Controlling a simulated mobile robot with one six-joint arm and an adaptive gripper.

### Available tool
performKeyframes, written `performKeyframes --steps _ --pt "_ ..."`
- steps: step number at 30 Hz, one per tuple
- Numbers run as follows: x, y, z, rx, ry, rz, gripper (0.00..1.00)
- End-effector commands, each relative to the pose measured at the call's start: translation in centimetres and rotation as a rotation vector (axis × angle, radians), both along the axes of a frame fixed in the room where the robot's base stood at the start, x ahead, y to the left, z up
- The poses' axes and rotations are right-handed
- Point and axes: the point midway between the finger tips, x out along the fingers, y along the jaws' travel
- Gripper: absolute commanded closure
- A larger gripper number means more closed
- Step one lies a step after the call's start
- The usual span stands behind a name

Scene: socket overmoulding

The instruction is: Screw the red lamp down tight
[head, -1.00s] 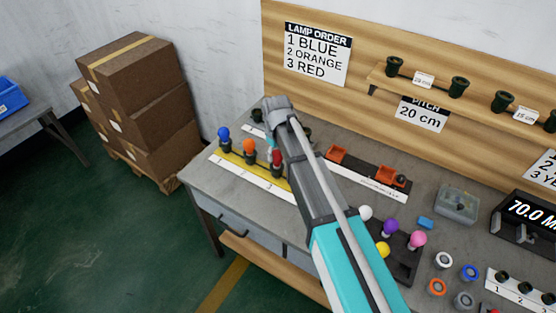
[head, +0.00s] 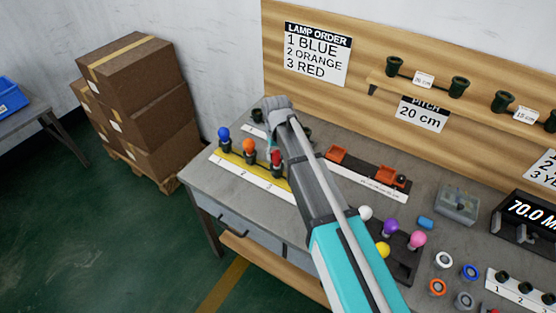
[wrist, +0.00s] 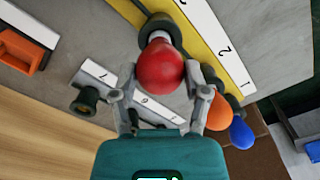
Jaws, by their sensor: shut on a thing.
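The red lamp (wrist: 160,68) sits upright in a dark socket (wrist: 153,28) on the yellow strip in the wrist view. It is at position 3, the end of the row, and shows partly beside my arm in the head view (head: 276,157). My gripper (wrist: 161,76) has a finger on either side of the red bulb and is shut on it. The lamp's thread is mostly hidden, so I cannot tell how deep it sits. The orange lamp (head: 249,146) and blue lamp (head: 224,133) stand in sockets at positions 2 and 1.
A dark tray (head: 404,266) holds white, purple, pink and yellow lamps at right. A sign (head: 317,54) lists blue, orange, red. Bare bench lies at the front left.

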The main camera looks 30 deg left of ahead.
Motion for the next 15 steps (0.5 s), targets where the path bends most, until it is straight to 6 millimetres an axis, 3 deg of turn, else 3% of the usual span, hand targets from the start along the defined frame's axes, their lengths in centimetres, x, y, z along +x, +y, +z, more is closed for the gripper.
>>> performKeyframes --steps 6,15 --pt "0.01 -0.01 -0.02 0.0 0.0 -0.099 0.76" --pt "0.01 -0.01 -0.02 0.0 0.0 -0.105 0.76"
